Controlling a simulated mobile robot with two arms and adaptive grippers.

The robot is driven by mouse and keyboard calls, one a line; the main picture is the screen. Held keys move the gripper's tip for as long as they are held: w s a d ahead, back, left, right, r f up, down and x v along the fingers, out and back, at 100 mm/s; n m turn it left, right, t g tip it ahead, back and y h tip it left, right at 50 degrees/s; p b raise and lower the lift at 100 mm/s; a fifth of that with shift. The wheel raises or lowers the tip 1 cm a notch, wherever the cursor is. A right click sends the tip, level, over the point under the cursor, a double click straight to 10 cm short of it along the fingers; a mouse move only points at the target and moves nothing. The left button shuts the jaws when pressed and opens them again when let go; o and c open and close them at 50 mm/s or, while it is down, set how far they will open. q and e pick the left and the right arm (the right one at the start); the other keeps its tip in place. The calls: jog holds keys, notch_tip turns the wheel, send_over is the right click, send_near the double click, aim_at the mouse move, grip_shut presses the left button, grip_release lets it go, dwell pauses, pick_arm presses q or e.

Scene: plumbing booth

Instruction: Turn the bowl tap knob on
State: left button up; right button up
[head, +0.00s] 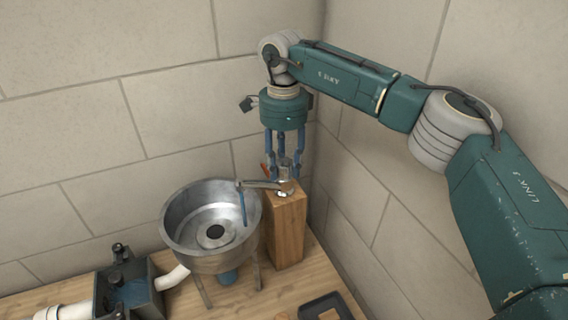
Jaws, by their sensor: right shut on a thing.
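The metal bowl (184,222) stands on legs on the wooden bench. The tap (262,184) sits on top of a wooden block (290,228) to the right of the bowl, its spout reaching left over the bowl. A thin blue streak (243,207), which looks like water, runs down from the spout's end into the bowl. My right gripper (284,172) points down over the block, its fingers closed around the tap knob, which is mostly hidden between them. A small orange-red piece (266,172) shows beside the left finger. My left gripper is out of view.
A dark open box (150,300) with blue inside stands at the lower left, joined to white pipes (172,277). A black tray (326,306) lies at the front right. Tiled walls meet close behind the block.

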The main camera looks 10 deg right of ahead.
aim_at(283, 161)
jog(key=shift+w+r, duration=0.15)
jog(key=shift+r, duration=0.1)
dwell(0.3)
jog(key=o, duration=1.2)
jog(key=shift+c, duration=0.2)
jog(key=shift+a+f, duration=0.1)
notch_tip(283, 161, up, 12)
